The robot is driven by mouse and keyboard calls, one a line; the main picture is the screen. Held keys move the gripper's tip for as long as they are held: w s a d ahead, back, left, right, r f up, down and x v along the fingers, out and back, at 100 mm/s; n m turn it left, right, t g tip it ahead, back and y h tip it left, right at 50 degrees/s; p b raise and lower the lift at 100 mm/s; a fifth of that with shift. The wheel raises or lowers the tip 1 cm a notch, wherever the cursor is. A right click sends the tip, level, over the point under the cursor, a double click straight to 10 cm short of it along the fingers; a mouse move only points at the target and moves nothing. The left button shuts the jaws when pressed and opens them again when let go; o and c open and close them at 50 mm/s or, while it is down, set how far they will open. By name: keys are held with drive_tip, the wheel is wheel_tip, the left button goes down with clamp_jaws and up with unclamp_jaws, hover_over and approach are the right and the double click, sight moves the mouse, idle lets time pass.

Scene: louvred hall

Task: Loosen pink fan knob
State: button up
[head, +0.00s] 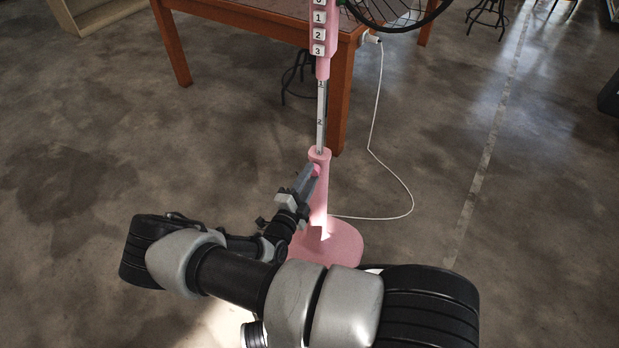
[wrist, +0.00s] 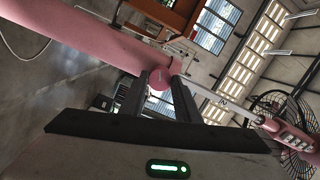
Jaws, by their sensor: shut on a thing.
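The pink stand fan (head: 321,192) stands upright on the floor, with a round pink base (head: 340,246) and a grey numbered pole (head: 321,115) rising from its lower tube. The pink knob (head: 316,169) sits on the side of the tube near its top. My gripper (head: 312,172) reaches the knob from the lower left and is shut on it. In the wrist view the knob (wrist: 160,78) lies between the two dark fingers of my gripper (wrist: 165,85), and the fan tube slants across behind it.
A wooden table (head: 260,22) stands close behind the fan, with a leg (head: 340,95) near the pole. A white cord (head: 372,130) runs from the table edge down across the floor to the base. Dark stools (head: 488,15) stand farther back.

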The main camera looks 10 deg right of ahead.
drive_tip(key=shift+n, duration=0.3)
idle(0.4)
drive_tip(key=o, duration=1)
drive_tip(key=shift+o, duration=0.2)
drive_tip(key=p+v, duration=0.2)
drive_tip(key=v, duration=1.5)
drive_tip(key=shift+s, duration=0.2)
drive_tip(key=shift+a, duration=0.1)
